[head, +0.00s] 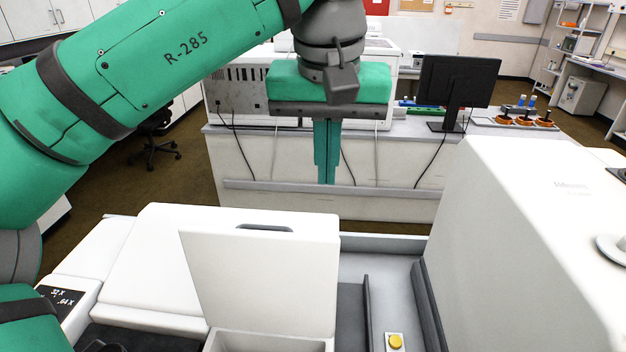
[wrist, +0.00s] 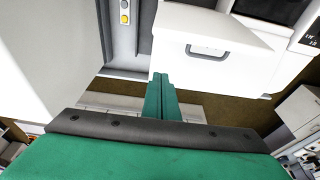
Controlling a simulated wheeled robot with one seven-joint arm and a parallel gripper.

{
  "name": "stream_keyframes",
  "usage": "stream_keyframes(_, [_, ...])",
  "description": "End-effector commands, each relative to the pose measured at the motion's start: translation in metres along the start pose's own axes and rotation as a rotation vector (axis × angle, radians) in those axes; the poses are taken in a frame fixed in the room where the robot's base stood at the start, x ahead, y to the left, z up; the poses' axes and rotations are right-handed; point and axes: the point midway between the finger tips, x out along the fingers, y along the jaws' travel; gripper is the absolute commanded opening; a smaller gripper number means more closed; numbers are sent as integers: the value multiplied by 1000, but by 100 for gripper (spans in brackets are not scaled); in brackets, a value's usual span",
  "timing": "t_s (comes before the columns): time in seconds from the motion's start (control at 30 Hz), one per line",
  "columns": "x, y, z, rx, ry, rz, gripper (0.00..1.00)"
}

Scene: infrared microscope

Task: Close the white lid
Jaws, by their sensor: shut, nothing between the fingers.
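The white lid (head: 262,275) stands raised, nearly upright, on the microscope in the head view, with a dark handle slot near its top edge. An open white compartment (head: 268,343) shows below it at the picture's bottom edge. In the wrist view the lid may be the white panel (wrist: 215,48) with the grey handle; I cannot tell for sure. My gripper (head: 326,182) points down, its teal fingers together and empty. In the head view it appears above and beyond the lid, apart from it. The fingertips also show in the wrist view (wrist: 160,76).
A large white housing (head: 530,240) stands to the right. A grey channel with a yellow button (head: 396,341) lies between it and the lid. A small display (head: 60,299) is at left. Behind, a bench (head: 290,165) carries a monitor (head: 457,85). Open floor shows between.

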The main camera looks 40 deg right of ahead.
Motion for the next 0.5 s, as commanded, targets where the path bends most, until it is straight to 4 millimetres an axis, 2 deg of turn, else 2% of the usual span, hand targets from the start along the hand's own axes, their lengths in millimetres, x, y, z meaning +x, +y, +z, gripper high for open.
stream_keyframes(0.5, [92,1,1,3,-3,1,0])
